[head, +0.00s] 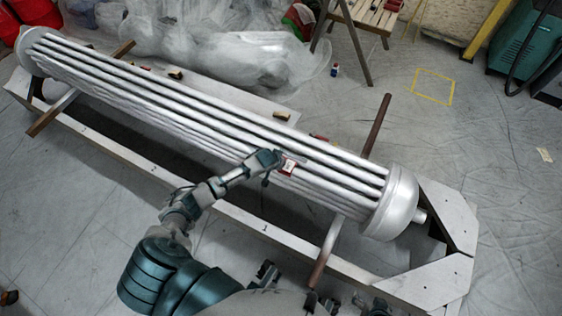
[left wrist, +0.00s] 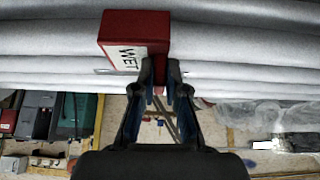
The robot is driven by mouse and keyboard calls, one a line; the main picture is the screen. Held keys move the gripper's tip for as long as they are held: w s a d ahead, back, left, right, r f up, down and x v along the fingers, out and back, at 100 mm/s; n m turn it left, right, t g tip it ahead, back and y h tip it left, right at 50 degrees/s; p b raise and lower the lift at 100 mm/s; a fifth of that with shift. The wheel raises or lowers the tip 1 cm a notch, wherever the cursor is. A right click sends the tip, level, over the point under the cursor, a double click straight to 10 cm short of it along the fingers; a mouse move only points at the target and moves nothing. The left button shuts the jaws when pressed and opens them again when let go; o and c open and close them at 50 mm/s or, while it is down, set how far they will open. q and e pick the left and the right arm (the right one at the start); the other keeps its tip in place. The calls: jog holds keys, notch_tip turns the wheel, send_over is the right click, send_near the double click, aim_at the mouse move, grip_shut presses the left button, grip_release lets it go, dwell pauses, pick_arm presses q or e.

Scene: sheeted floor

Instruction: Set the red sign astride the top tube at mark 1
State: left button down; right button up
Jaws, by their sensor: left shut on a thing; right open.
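The red sign (head: 288,167) with a white face is at the near side of the bundle of silver tubes (head: 215,108), toward its right part. In the left wrist view the sign (left wrist: 134,34) reads "WET" and lies across the view of the tubes. My left gripper (head: 273,164) is shut on the sign; its fingertips (left wrist: 160,76) grip its lower right part. I cannot tell whether the sign touches a tube. My right gripper (head: 289,284) is open and empty at the bottom of the head view, apart from the tubes.
A pale beam frame (head: 440,285) surrounds the bundle, with brown crossing bars (head: 376,125) near its ends. A rounded end cap (head: 396,203) closes the right end. Plastic sheeting (head: 215,55) and a wooden stool (head: 365,18) lie beyond.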

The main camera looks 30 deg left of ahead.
pick_arm(q)
jog(key=shift+d+r+p, duration=0.1)
jog(key=shift+d+p, duration=0.1)
jog(key=shift+p, duration=0.15)
jog(key=shift+a, duration=0.15)
dwell(0.4)
jog(key=c, duration=1.1)
grip_release()
jog(key=shift+c, duration=0.2)
